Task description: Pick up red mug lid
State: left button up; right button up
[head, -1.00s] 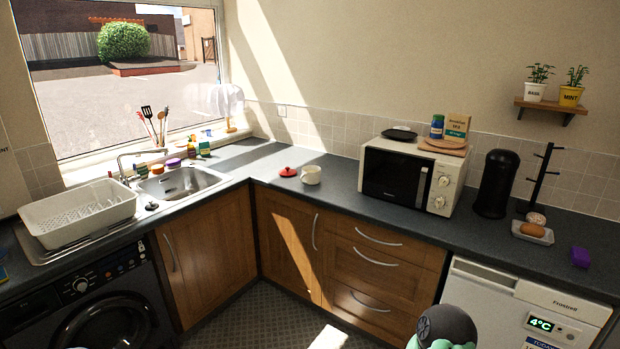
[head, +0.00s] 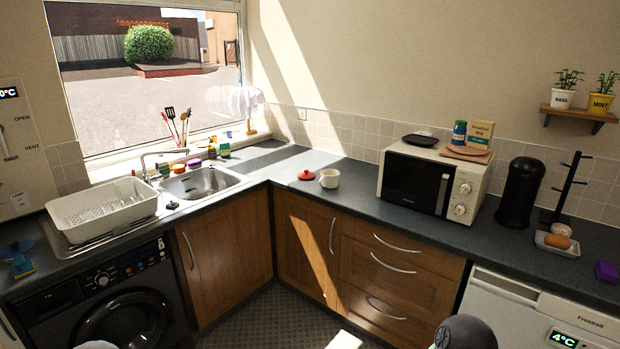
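The red mug lid (head: 306,175) lies on the dark countertop near the corner, in a strip of sunlight, with a small dark knob on top. A cream mug (head: 329,178) stands upright just to its right, apart from or barely touching the lid; I cannot tell which. Neither of my grippers shows clearly in the head view. A rounded dark grey part of mine shows at the bottom edge, right of the middle, well short of the counter.
The sink (head: 201,182) and white dish rack (head: 103,208) are left of the lid. The microwave (head: 433,181) stands to the right. Wooden cabinets (head: 309,245) front the counter. The counter around the lid is mostly clear, and open floor (head: 268,322) lies before the cabinets.

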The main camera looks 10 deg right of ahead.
aim_at(306, 174)
jog(key=i+j, duration=0.15)
jog(key=i, duration=0.3)
jog(key=i+j+z, duration=0.1)
jog(key=i, duration=0.35)
jog(key=i+j, duration=0.15)
jog(key=i, duration=0.3)
jog(key=i+j+z, duration=0.1)
jog(key=i, duration=0.35)
jog(key=j, duration=0.1)
